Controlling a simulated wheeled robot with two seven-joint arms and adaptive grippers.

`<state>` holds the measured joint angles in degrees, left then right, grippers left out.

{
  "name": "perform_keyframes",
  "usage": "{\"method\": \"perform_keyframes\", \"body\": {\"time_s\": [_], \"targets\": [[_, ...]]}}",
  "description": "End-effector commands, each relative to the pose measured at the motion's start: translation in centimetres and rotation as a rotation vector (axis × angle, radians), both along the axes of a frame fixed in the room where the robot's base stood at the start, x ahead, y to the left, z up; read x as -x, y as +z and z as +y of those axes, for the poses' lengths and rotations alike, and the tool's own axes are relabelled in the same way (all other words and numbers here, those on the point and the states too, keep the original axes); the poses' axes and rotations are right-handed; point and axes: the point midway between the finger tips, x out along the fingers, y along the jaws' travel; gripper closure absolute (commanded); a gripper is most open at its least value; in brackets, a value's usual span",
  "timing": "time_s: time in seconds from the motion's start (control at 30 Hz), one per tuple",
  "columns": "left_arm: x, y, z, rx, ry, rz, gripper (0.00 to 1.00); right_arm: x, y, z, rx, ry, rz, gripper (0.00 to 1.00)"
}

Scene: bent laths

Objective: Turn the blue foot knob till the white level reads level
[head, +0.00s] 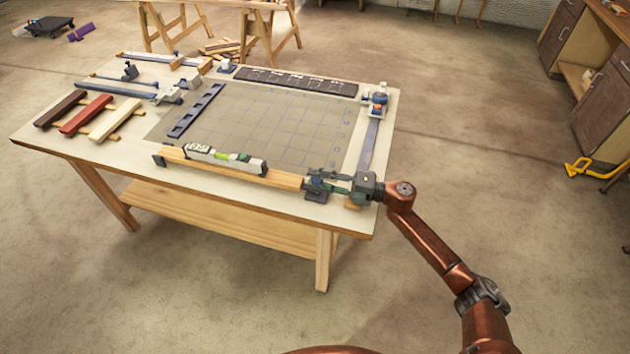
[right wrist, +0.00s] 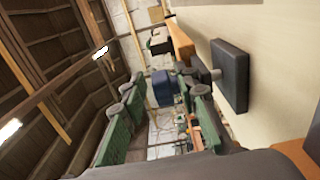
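The white level (head: 200,153) lies on a wooden lath (head: 284,181) along the table's front edge. Its vial shows green, but the bubble is too small to read. My right gripper (head: 328,181) is at the lath's right end, beside a dark block. In the right wrist view, its green-padded fingers (right wrist: 165,105) are apart, with the blue foot knob (right wrist: 162,84) seen between them. A gap shows on the knob's left side; whether the right finger touches it I cannot tell. In the head view the gripper largely hides the knob. My left gripper is not in view.
The table (head: 120,161) holds a grey gridded mat (head: 285,125), a dark slotted strip (head: 196,110) and a black panel (head: 295,82). Three painted laths lie at the left, the red one (head: 86,115) in the middle. A clamp (head: 376,101) stands at the back right corner.

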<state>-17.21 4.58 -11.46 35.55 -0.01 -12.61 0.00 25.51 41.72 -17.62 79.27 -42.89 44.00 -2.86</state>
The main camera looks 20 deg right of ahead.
Motion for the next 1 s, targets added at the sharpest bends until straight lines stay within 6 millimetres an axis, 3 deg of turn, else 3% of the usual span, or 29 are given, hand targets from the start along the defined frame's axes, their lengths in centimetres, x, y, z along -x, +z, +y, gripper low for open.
{"method": "perform_keyframes", "body": {"time_s": [0.1, 0.57, 1.0], "targets": [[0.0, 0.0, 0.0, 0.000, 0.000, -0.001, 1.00, -0.1, 0.4, -0.1, -0.003, -0.002, -0.004, 0.69], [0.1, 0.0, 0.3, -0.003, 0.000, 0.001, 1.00, 0.3, -0.3, -0.4, 0.001, -0.001, 0.003, 0.69], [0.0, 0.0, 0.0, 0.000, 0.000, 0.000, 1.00, 3.4, -0.2, -5.5, 0.002, -0.001, 0.002, 0.69]]}}
